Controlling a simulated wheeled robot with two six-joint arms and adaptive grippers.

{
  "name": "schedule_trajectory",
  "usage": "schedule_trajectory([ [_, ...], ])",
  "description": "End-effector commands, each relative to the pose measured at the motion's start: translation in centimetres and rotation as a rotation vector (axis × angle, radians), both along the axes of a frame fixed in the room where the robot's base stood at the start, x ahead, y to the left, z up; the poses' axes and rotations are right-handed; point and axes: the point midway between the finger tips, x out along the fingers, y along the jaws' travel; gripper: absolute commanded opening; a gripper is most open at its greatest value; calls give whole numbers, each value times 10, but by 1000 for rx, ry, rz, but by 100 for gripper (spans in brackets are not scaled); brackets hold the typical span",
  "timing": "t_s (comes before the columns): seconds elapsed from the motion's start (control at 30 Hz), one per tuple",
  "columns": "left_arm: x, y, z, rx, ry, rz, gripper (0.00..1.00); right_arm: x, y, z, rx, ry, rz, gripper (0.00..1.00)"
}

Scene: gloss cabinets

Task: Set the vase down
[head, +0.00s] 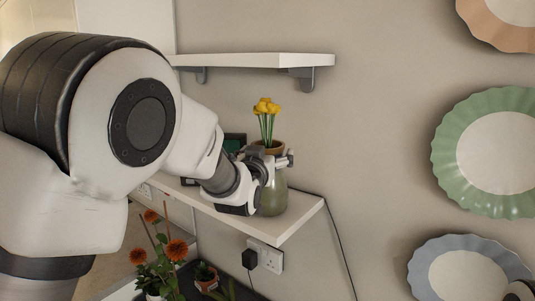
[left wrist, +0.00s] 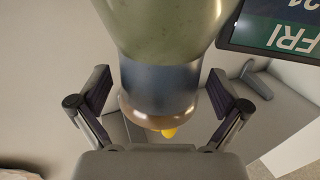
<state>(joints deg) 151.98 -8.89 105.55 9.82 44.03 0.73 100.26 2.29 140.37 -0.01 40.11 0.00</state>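The vase (head: 272,195) is green with a brown rim and holds yellow flowers (head: 266,115). It stands upright on the lower white shelf (head: 290,226), near its right end. My left gripper (head: 274,158) is at the vase's neck. In the left wrist view the vase (left wrist: 165,30) appears upside down, its blue-grey neck between the two fingers of my left gripper (left wrist: 160,88). The fingers are spread, with a gap visible on each side of the neck.
A calendar (left wrist: 285,25) stands close beside the vase. An empty upper shelf (head: 250,60) is above. Below are a socket with a plug (head: 268,258) and orange flowers (head: 176,250). Decorative plates (head: 450,148) hang on the wall at right.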

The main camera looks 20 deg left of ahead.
Motion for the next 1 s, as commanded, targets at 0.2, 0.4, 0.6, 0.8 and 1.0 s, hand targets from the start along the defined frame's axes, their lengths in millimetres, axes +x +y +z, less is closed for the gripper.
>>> schedule_trajectory([
  [0.2,0,0,1,0,0,0,100,0,0,1,0,0,0,100],
  [0.4,-19,-1,-3,3,-2,-1,100,0,0,-16,0,0,0,100],
  [0.6,-67,-3,-5,2,-4,0,100,0,0,-48,0,0,0,100],
  [0.8,-105,-5,9,3,3,0,100,-1,0,-37,0,2,0,100],
  [1.0,-119,-5,4,1,2,0,100,0,0,-22,0,-1,0,100],
])
